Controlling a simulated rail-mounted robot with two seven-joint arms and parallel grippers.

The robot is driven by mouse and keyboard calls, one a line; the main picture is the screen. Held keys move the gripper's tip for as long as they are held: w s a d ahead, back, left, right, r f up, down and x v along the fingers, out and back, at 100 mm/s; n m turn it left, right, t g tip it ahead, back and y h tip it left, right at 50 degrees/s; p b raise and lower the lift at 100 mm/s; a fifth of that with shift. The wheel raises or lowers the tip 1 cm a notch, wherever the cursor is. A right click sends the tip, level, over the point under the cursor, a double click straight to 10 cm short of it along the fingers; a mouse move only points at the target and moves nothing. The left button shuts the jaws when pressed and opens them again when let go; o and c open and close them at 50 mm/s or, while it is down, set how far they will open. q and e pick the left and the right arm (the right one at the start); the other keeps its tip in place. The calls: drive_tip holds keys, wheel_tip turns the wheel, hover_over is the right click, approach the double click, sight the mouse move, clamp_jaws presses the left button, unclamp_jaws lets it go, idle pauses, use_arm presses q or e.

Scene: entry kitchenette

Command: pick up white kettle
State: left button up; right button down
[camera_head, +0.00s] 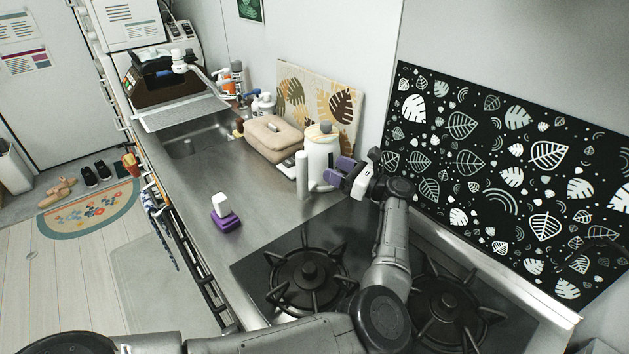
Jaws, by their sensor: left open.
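The white kettle (322,158) stands upright on the steel counter, just behind the stove, with a grey knob on its lid. A white upright part, which looks like its handle, shows on its left side. My left gripper (339,173) has purple fingertips and is open at the kettle's right side, very close to its body. I cannot tell whether the fingertips touch it. The gripper hides part of the kettle's lower right side. My right gripper is not in view.
A stove (312,272) with black grates lies in front of the kettle. A beige case (273,138) and a leaf-patterned board (325,100) stand close behind it. A small white and purple object (225,214) sits on otherwise clear counter to the left. A black leaf-patterned panel (500,165) borders the right.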

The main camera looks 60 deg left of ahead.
sight(299, 165)
use_arm(q)
drive_tip(key=shift+n+g+h, duration=0.4)
drive_tip(key=shift+n+h, duration=0.5)
drive_tip(key=x, duration=0.3)
drive_tip(key=p+x, duration=0.1)
drive_tip(key=x, duration=0.3)
drive_tip(key=s+f+p+x, duration=0.1)
drive_tip(key=x, duration=0.3)
drive_tip(key=shift+d+f, duration=0.1)
drive_tip(key=shift+d, duration=0.15)
drive_tip(key=shift+s+a+f, duration=0.1)
drive_tip(key=shift+s+a, duration=0.1)
drive_tip(key=shift+a, duration=0.2)
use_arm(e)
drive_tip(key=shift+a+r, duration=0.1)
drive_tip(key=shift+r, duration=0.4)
use_arm(q)
clamp_jaws()
